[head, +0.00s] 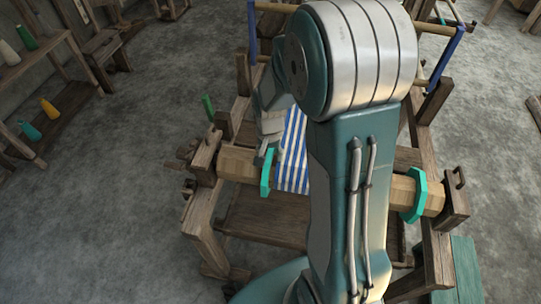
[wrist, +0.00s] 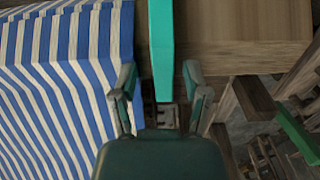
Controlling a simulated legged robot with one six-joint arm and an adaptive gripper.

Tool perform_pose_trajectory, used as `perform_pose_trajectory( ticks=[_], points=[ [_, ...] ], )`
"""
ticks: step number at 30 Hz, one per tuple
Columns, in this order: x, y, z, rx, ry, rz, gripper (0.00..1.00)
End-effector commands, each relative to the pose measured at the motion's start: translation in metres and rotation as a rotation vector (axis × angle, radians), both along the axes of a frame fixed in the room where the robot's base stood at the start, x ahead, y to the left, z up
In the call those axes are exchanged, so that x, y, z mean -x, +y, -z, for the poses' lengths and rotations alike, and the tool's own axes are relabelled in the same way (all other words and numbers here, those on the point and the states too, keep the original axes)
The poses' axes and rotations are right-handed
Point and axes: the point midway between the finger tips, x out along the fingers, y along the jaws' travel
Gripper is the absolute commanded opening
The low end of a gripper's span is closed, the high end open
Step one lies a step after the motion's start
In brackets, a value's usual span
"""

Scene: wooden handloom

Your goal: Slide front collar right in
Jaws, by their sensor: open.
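Two teal collars sit around the loom's near wooden beam (head: 237,164). One collar (head: 266,172) is on the left in the head view, close beside the blue-and-white striped cloth (head: 292,150). The other collar (head: 414,195) is near the beam's right end, apart from the cloth. My gripper (head: 268,142) is at the left collar, partly hidden by its own arm. In the wrist view my open fingers stand on either side of the teal collar (wrist: 161,50), with gaps showing. The striped cloth (wrist: 60,80) lies to its left there and bare beam (wrist: 235,30) to its right.
Wooden posts and brackets flank the beam's ends, such as the right bracket (head: 455,195). Blue bars (head: 447,52) stand farther back on the loom. A shelf with spools (head: 48,108) is at far left. Grey floor between shelf and loom is clear.

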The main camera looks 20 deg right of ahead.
Motion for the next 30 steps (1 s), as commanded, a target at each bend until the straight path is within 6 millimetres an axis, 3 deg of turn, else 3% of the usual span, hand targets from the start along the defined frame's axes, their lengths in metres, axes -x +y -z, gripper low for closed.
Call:
perform_pose_trajectory(
  ticks=[9, 15, 20, 30],
  points=[
    [-0.001, -0.003, -0.066, 0.000, -0.006, 0.001, 0.60],
    [-0.001, -0.004, -0.097, -0.001, -0.002, 0.001, 0.60],
    [-0.001, -0.004, -0.107, -0.002, 0.001, 0.001, 0.60],
    [-0.001, -0.004, -0.107, -0.001, 0.002, 0.001, 0.60]
  ],
)
